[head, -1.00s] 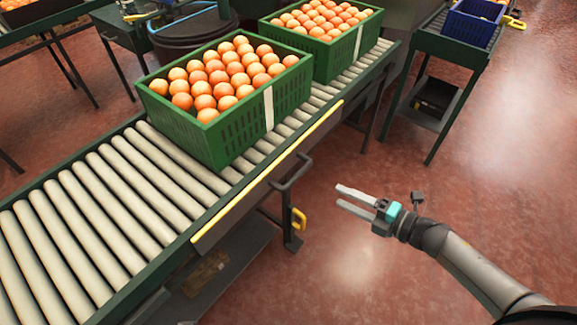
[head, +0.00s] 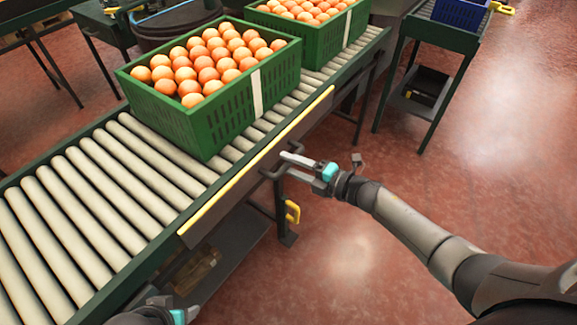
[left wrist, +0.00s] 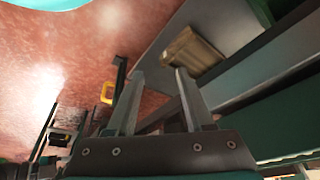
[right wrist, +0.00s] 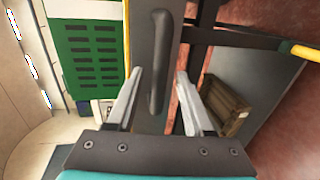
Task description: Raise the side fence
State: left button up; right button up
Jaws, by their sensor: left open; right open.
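The side fence (head: 262,168) is a long dark panel with a yellow edge along the near side of the roller conveyor. A dark bar handle (head: 274,172) sticks out from it; in the right wrist view the handle (right wrist: 158,62) shows between my open fingers. My right gripper (head: 292,160) is open at the handle; I cannot tell whether it touches. My left gripper shows only partly at the bottom edge of the head view. In the left wrist view my left gripper (left wrist: 158,76) is open and empty, away from the fence.
A yellow handle (head: 293,212) is below the fence. A side table with a blue crate (head: 460,13) stands at upper right. The red floor at right is clear.

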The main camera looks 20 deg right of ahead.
jog(key=shift+w+a+f, duration=0.1)
jog(key=shift+w+a, duration=0.3)
jog(key=shift+w, duration=0.05)
grip_shut()
dwell(0.3)
dwell(1.0)
